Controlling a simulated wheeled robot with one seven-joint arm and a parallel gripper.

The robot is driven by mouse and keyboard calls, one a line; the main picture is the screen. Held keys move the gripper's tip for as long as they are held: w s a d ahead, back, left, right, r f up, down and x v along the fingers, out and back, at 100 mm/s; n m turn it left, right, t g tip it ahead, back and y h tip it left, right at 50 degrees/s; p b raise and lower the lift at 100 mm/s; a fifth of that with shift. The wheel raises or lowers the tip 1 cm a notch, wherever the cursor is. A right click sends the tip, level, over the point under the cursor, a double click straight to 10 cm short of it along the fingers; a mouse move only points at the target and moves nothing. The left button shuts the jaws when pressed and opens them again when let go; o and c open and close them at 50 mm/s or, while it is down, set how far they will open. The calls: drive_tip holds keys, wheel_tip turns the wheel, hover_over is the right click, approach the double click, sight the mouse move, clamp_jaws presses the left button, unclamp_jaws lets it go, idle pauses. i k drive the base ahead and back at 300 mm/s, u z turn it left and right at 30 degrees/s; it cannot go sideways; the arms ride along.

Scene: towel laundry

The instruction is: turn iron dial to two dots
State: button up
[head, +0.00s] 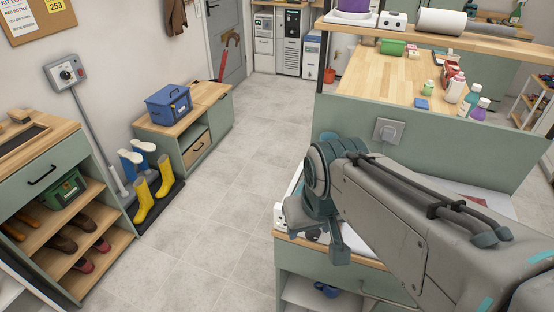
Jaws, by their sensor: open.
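I cannot make out the iron or its dial clearly. A white appliance (280,216) shows in part on the low counter behind my arm, and I cannot tell what it is. My arm reaches in from the lower right and hides much of that counter. My gripper (332,240) is at the arm's far end, pointing down over the counter's left part. It is seen from behind and above, with its fingertips partly hidden. I see nothing held in it.
A green partition with a wall socket (389,131) stands behind the low counter. Bottles (455,88) stand on the wooden worktop above. A grey wall box with a round knob (65,73) hangs at left. Yellow boots (143,202) stand by the shelf. The tiled floor between is clear.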

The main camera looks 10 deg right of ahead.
sight(313, 234)
drive_tip(key=z, duration=0.2)
drive_tip(key=k, duration=0.95)
drive_tip(key=z, duration=0.85)
drive_tip(key=i, duration=0.5)
drive_tip(key=u, duration=0.05)
